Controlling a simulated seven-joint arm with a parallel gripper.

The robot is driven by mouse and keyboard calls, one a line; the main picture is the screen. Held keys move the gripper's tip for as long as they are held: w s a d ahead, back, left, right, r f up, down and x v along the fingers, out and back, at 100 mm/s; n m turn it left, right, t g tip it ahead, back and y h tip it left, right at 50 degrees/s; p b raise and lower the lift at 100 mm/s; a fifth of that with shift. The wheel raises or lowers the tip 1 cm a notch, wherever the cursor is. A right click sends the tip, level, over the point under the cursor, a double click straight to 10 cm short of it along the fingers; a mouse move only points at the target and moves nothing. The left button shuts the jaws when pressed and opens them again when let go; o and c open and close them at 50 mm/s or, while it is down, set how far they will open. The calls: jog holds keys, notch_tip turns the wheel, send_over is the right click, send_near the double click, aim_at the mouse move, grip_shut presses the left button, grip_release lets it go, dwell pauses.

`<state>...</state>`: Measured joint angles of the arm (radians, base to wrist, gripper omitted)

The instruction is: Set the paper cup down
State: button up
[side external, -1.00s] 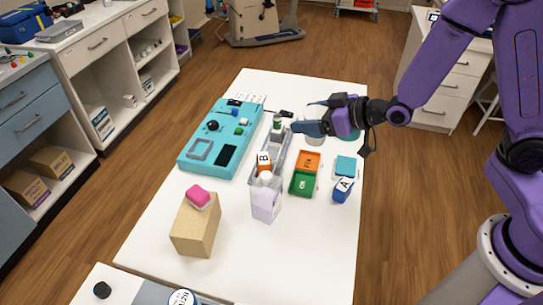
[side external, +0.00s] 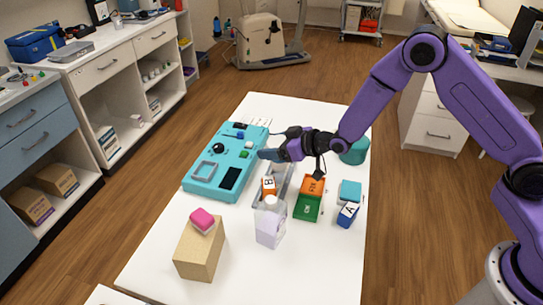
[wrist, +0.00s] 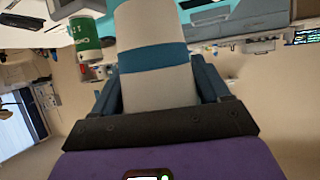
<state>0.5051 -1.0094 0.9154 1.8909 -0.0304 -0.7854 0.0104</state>
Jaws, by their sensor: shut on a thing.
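The paper cup (wrist: 150,22) is white with a blue band and fills the upper middle of the wrist view. My gripper (wrist: 160,80) is shut on it, with a blue finger on each side of the cup. In the side view my gripper (side external: 270,155) is over the table (side external: 335,255), by the right edge of the teal panel. The cup cannot be made out there, and its height above the table cannot be told.
The teal panel (side external: 205,188) lies at left. The front right tabletop is clear.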

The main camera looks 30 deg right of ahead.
jog(key=shift+w+a+f, duration=0.15)
jog(key=shift+w+f, duration=0.15)
jog(key=shift+f, duration=0.1)
jog(key=shift+w+f, duration=0.2)
jog(key=shift+f, duration=1.55)
jog(key=shift+a+f, duration=0.1)
jog(key=shift+f, duration=0.35)
jog(key=o, duration=0.7)
jog(key=shift+r, duration=0.1)
jog(key=shift+r, duration=0.3)
jog(key=shift+s+d+r, duration=0.2)
jog(key=shift+s, duration=0.05)
jog(key=v, duration=1.1)
jog(key=shift+s+d, duration=0.1)
jog(key=shift+s, duration=0.05)
